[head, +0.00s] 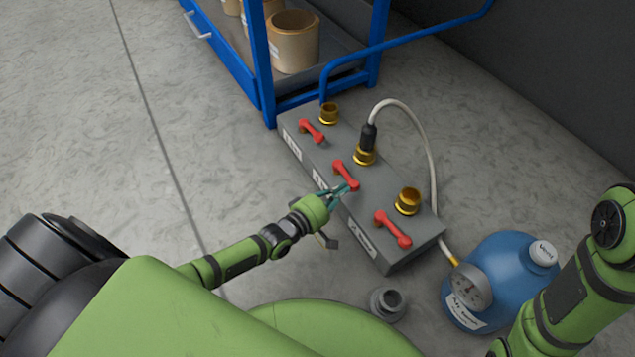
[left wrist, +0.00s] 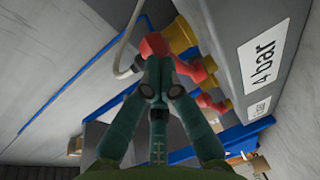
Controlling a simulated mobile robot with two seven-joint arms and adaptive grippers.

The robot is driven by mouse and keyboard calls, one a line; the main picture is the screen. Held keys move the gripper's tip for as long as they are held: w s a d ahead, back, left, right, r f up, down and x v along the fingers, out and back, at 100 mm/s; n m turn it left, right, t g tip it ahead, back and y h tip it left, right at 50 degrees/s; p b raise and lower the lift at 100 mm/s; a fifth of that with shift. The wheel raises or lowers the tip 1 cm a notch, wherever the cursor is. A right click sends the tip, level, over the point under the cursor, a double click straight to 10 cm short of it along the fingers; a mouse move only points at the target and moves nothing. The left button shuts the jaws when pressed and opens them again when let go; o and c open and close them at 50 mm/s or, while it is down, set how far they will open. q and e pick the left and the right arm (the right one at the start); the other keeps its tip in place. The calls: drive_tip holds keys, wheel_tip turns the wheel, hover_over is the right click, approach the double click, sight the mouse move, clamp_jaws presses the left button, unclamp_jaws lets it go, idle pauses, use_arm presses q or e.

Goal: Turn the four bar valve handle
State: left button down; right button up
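The four bar valve handle (head: 345,174) is the middle of three red bar handles on a grey valve block (head: 290,122) on the floor. In the left wrist view a "4 bar" label (left wrist: 263,52) is on the block beside this red handle (left wrist: 153,44). My left gripper (head: 348,187) is at the handle's near end. In the left wrist view its teal fingertips (left wrist: 158,68) are close together over the handle, with red showing on both sides. They look shut on it; the tips hide the contact. My right gripper is out of view.
Two other red handles (head: 312,131) (head: 392,229) and several brass fittings are on the block. A hose (head: 432,165) arches from the middle fitting (head: 364,155). A blue bottle (head: 510,262) with a gauge stands right. A blue rack (head: 262,75) stands behind. The floor left is clear.

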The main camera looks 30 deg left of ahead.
use_arm(q)
drive_tip(key=shift+w+d, duration=0.15)
drive_tip(key=shift+d, duration=0.15)
idle(0.5)
